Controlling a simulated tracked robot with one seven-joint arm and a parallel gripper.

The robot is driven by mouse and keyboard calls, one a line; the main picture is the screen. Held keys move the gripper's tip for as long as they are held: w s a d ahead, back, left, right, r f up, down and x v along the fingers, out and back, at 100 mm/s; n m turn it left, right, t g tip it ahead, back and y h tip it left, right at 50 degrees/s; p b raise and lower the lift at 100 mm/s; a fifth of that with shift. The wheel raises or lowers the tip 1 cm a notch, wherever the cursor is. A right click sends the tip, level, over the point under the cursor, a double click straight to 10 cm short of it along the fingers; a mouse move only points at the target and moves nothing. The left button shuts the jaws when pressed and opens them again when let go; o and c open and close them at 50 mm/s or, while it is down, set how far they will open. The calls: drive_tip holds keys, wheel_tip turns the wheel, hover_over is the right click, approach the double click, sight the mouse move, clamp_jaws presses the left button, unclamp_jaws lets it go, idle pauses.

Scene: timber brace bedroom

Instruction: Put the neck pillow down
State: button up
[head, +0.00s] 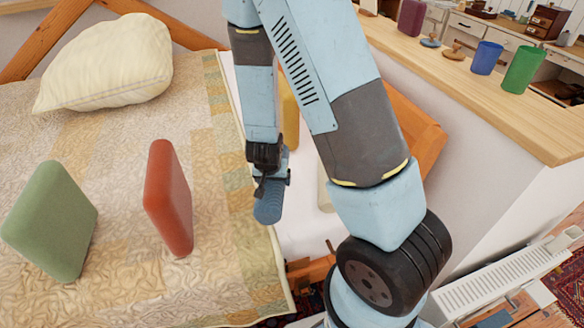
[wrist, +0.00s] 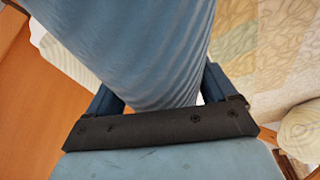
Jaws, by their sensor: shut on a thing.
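The neck pillow (head: 268,207) is blue with fine ribs, and only its lower end shows below my gripper in the head view. My gripper (head: 271,183) is shut on it and holds it near the right edge of the quilted bed (head: 120,285). In the wrist view the neck pillow (wrist: 135,45) fills the space between the two blue fingers (wrist: 160,95) and hides much of what lies beyond. I cannot tell whether its lower end touches the bed.
A red block (head: 168,200) and a green block (head: 52,222) stand on the quilt to the left. A cream pillow (head: 108,65) lies at the bed's head. A yellow thing (head: 290,112) is partly hidden behind my arm. A wooden ledge (head: 470,85) with cups runs along the right.

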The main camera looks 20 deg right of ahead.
drive_tip(key=w+d+f, duration=0.1)
drive_tip(key=w, duration=0.1)
drive_tip(key=w+d+f, duration=0.1)
drive_tip(key=w+d, duration=0.1)
drive_tip(key=w+d+f, duration=0.1)
drive_tip(key=d, duration=0.1)
drive_tip(key=shift+w+d+f, duration=0.2)
drive_tip(key=shift+w+f, duration=0.05)
drive_tip(key=shift+w, duration=0.15)
drive_tip(key=w+d+f, duration=0.1)
drive_tip(key=f, duration=0.1)
drive_tip(key=w+d+f, duration=0.2)
drive_tip(key=f, duration=0.1)
drive_tip(key=shift+w+d+f, duration=0.1)
drive_tip(key=shift+w+f, duration=0.2)
drive_tip(key=shift+w, duration=0.05)
drive_tip(key=shift+d+f, duration=0.1)
drive_tip(key=shift+f, duration=0.1)
drive_tip(key=shift+w+f, duration=0.15)
drive_tip(key=shift+f, duration=1.45)
drive_tip(key=o, duration=1.1)
